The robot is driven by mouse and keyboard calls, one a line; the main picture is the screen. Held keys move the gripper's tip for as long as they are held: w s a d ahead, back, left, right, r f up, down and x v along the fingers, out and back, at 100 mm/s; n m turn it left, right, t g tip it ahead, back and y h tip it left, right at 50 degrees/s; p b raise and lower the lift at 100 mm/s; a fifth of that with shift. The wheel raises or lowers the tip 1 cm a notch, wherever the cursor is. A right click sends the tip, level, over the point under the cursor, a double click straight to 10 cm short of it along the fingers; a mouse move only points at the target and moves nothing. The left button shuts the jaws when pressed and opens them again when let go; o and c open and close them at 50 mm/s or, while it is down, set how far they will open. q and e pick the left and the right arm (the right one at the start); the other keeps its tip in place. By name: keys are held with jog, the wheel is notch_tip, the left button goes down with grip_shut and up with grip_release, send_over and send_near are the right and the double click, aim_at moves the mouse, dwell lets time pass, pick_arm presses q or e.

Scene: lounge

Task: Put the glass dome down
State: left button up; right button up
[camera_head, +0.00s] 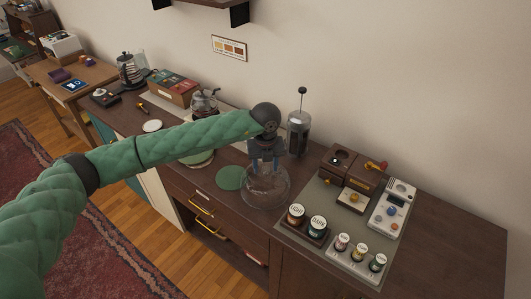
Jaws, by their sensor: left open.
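The glass dome (266,189) is a clear, rounded cover standing on the dark wooden sideboard top (440,228), near its front edge. My left gripper (266,162) is directly above the dome, pointing down, with its blue-grey fingers at the dome's top. The gripper is open. Whether the fingers still touch the dome's top is too small to tell. My left arm comes in from the left and hides part of the sideboard behind it. My right gripper is not in view.
A green round mat (230,178) lies just left of the dome. A French press (298,134) stands behind it to the right. A grey mat (290,229) to the right bears several jars, a brown grinder box and a white scale (393,205). A glass pot (204,103) stands further left.

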pick_arm(q)
jog(key=shift+r+p, duration=0.3)
jog(key=shift+r, duration=0.05)
jog(key=shift+r+b, duration=0.1)
jog(key=shift+b, duration=0.2)
jog(key=shift+r, duration=0.4)
notch_tip(320, 180, up, 3)
jog(key=shift+f+b, duration=0.15)
jog(key=shift+b, duration=0.6)
notch_tip(320, 180, up, 8)
jog(key=b, duration=0.3)
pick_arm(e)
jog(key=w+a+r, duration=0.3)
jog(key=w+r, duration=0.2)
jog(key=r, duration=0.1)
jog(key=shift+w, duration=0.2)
